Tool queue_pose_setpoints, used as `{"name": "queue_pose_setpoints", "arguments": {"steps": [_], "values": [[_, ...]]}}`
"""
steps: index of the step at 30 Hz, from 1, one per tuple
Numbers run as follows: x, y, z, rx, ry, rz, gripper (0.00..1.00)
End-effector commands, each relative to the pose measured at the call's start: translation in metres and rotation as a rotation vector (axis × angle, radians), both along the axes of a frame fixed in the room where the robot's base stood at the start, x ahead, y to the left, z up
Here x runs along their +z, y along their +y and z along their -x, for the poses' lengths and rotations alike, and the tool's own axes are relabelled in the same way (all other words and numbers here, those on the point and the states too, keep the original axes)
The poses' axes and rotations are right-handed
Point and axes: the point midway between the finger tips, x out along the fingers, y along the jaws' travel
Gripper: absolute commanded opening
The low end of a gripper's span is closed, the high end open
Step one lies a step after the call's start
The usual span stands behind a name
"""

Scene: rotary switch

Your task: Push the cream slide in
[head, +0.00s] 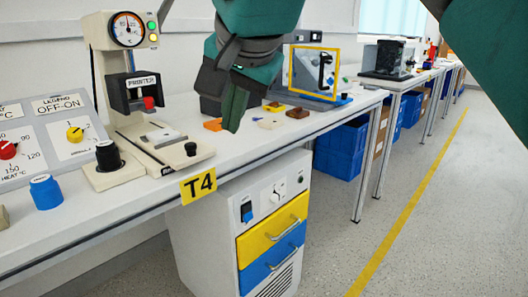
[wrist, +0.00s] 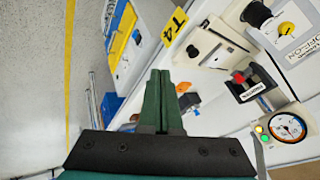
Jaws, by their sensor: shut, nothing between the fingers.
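The cream slide (head: 192,160) sticks out toward the front from under the cream press marked PRINTER (head: 128,120) in the head view. A small black knob (head: 191,149) stands on its front end, and a pale flat piece lies behind it. In the wrist view the slide (wrist: 208,43) shows above and to the right of my fingertips. My gripper (head: 232,128) is shut and empty. In the head view it appears to the right of the slide, apart from it. In the wrist view its fingers (wrist: 160,73) lie together.
The press has a red knob (head: 149,103) and a round gauge (head: 127,29). Small orange and brown pieces (head: 297,113) and a yellow-framed fixture (head: 315,72) lie right.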

Motion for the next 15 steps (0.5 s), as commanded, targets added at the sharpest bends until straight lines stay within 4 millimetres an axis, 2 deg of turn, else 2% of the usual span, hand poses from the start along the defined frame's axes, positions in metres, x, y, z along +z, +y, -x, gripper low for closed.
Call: {"name": "queue_pose_setpoints", "arguments": {"steps": [3,6,11,15], "values": [[0.009,0.009,0.002,-0.002,-0.016,-0.024,0.00],[0.008,0.011,0.000,-0.003,-0.018,-0.029,0.00],[-0.010,0.015,-0.009,-0.004,-0.012,-0.024,0.00],[-0.031,0.023,-0.023,-0.004,-0.010,-0.024,0.00]]}}
